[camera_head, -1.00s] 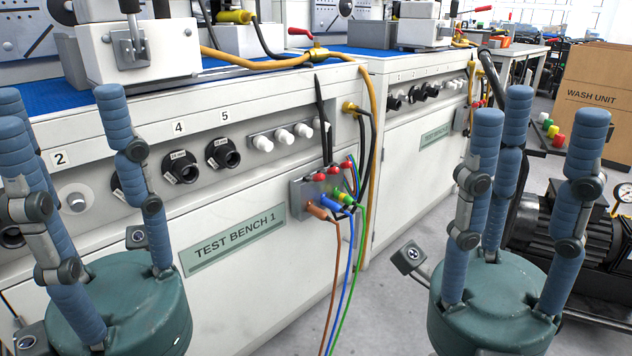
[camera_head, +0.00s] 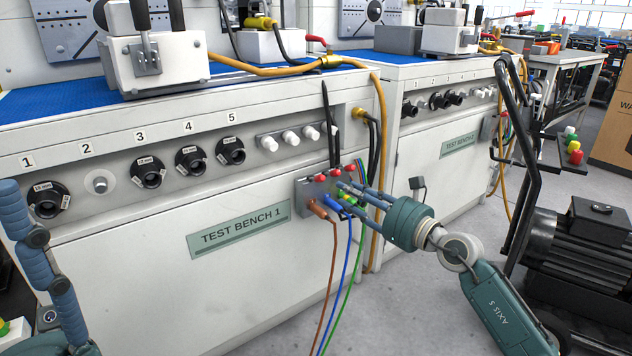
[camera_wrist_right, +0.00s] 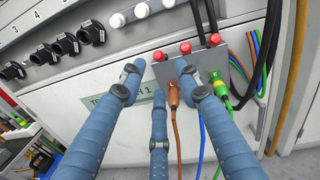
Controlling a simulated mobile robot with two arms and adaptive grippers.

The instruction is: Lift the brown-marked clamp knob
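The grey terminal box (camera_head: 309,193) on the front of Test Bench 1 has a row of red clamp knobs on top; the leftmost red knob (camera_head: 321,178) sits above the brown plug (camera_head: 318,209). In the right wrist view, this knob (camera_wrist_right: 158,55) and the brown plug (camera_wrist_right: 174,94) show beyond my fingers. I cannot make out a brown mark on any knob. My right gripper (camera_head: 346,194) is at the box's right front, its three fingers (camera_wrist_right: 157,85) spread and empty. Contact with the box is unclear. My left gripper (camera_head: 40,240) is only partly in view at the lower left.
Brown, blue and green cables hang from the box to the floor. Black cables and a yellow hose (camera_head: 380,150) run close to its right. Numbered black ports (camera_head: 150,172) line the bench front. A black motor (camera_head: 580,250) on a cart stands at the right.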

